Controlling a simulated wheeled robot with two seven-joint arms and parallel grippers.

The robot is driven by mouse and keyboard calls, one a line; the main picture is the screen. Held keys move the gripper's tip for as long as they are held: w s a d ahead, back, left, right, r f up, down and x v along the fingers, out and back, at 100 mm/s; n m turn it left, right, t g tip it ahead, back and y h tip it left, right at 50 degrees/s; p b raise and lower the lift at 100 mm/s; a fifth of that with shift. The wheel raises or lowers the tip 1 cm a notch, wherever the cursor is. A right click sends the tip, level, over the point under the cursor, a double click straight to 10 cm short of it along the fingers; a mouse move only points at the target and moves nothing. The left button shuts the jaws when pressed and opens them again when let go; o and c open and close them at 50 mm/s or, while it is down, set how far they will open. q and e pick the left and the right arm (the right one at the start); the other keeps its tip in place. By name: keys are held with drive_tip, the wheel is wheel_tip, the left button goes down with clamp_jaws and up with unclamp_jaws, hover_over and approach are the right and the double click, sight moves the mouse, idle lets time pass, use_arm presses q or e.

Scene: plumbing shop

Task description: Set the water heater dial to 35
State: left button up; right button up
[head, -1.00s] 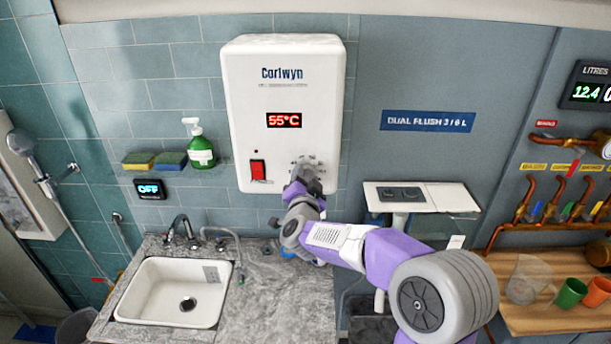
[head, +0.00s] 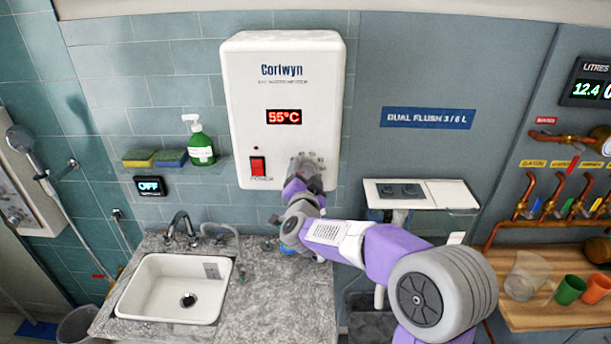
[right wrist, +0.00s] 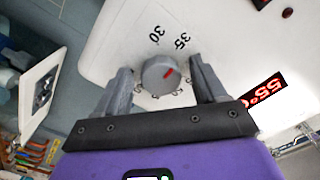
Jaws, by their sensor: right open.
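The white water heater (head: 285,90) hangs on the wall, its red display (head: 284,117) reading 55°C. My right gripper (right wrist: 160,66) is open, one finger on either side of the dial, with gaps visible between fingers and knob. In the head view my right gripper (head: 307,172) covers most of the dial area. My left gripper is not in view.
A red power switch (head: 258,166) sits left of the dial on the heater. Below are a counter (head: 270,310) with a white sink (head: 150,290) and a tap (head: 182,226). A green soap bottle (head: 201,148) stands on the shelf at left. A toilet cistern (head: 440,194) is at right.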

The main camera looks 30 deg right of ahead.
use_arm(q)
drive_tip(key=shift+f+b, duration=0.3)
use_arm(e)
drive_tip(key=v, duration=0.7)
drive_tip(key=shift+s, duration=0.3)
drive_tip(key=shift+a, duration=0.15)
